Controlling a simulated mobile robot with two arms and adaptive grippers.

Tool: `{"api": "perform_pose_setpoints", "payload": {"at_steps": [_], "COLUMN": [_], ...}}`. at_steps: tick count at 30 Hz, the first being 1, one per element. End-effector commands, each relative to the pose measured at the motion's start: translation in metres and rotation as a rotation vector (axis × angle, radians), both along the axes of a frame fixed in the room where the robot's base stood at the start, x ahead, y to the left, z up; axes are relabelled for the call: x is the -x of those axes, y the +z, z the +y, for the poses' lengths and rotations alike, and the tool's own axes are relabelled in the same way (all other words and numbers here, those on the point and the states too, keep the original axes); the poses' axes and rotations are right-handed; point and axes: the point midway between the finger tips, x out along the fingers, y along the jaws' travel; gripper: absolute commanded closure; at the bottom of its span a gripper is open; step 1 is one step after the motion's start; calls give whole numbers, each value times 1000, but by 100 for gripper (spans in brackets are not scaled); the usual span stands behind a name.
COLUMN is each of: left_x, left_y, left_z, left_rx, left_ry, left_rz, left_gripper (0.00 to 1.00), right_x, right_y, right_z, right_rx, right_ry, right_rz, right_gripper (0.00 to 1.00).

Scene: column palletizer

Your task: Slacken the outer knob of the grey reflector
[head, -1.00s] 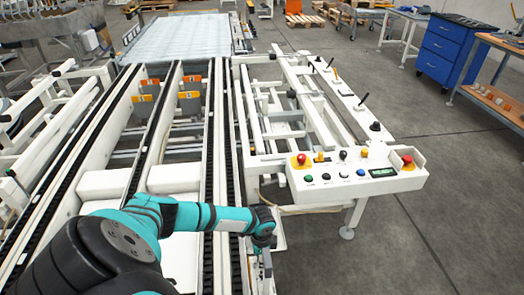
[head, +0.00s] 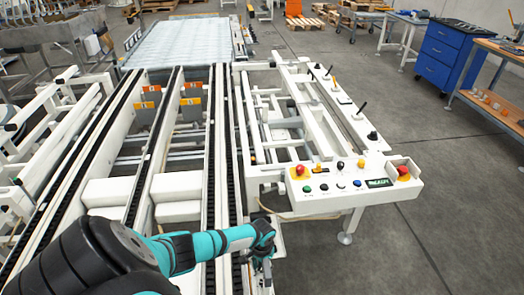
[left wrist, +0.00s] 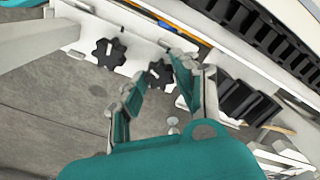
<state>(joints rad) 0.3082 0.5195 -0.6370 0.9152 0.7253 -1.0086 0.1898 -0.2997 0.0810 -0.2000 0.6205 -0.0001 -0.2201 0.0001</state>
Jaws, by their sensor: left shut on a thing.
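Two black lobed knobs show on a white plate in the left wrist view. One knob (left wrist: 108,52) is free, left of my gripper. The other knob (left wrist: 160,73) lies between the fingertips of my left gripper (left wrist: 155,76), which is shut on it and hides part of it. I cannot tell from the picture which knob is the outer one. A small pale round piece (left wrist: 172,124) below the fingers may be the reflector; this is unclear. In the head view my left gripper (head: 262,268) points down beside the conveyor's right edge, its tips hard to see. My right gripper is not in view.
The white control panel (head: 345,187) with buttons stands just right of my left gripper. White conveyor rails (head: 245,125) with black chains run away to the left. Grey floor (head: 430,235) at the right is clear. A blue drawer cabinet (head: 448,52) stands far right.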

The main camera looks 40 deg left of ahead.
Motion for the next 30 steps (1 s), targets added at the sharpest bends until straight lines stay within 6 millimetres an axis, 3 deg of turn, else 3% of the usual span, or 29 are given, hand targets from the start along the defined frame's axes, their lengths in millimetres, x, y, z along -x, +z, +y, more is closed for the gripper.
{"api": "perform_pose_setpoints", "payload": {"at_steps": [12, 30], "left_x": [-1, -1], "left_y": [1, 1], "left_z": [0, 1], "left_rx": [1, -1], "left_ry": [263, 334], "left_rz": [-1, -4], "left_gripper": [100, 100], "right_x": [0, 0], "right_y": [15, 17], "right_z": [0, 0], "right_rx": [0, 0], "right_ry": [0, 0], "right_rz": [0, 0], "right_gripper": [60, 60]}}
